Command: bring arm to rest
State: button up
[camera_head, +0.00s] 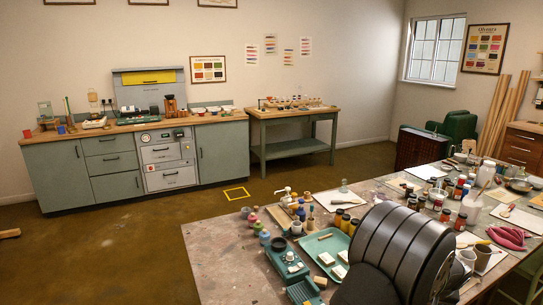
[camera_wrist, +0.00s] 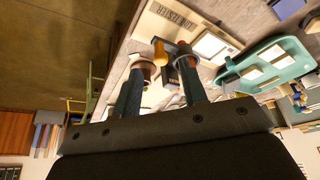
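My gripper (camera_wrist: 165,65) shows in the wrist view with its two dark fingers apart. I see nothing held between them. A small orange-yellow piece (camera_wrist: 160,50) and a dark item show beyond the gap, apparently on the table. The fingers point over the paint-marked worktable (camera_wrist: 135,35), near its edge. In the head view a large dark ribbed shape, apparently part of my arm, covers the lower right, and my fingertips cannot be made out there.
A teal tray (camera_head: 322,250) with pale blocks lies on the worktable; it also shows in the wrist view (camera_wrist: 290,52). Several jars and bottles crowd the table. Its near left part (camera_head: 220,260) is clear. Green cabinets (camera_head: 105,165) stand along the back wall.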

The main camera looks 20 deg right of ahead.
jog(key=v, duration=1.3)
jog(key=w+d+f+n+g+y, duration=0.1)
jog(key=w+d+n+g+y, duration=0.2)
jog(key=w+d+n, duration=0.2)
jog(key=shift+w+n, duration=1.65)
jog(key=shift+n, duration=0.35)
jog(key=shift+f, duration=0.1)
jog(key=shift+o, duration=0.7)
jog(key=o, duration=0.7)
notch_tip(320, 180, up, 3)
jog(key=shift+f, duration=0.1)
jog(key=o, duration=0.4)
jog(key=shift+f, duration=0.1)
jog(key=shift+c, duration=0.2)
jog(key=shift+o, duration=0.7)
notch_tip(320, 180, down, 10)
jog(key=shift+s+r, duration=0.1)
jog(key=shift+r, duration=0.05)
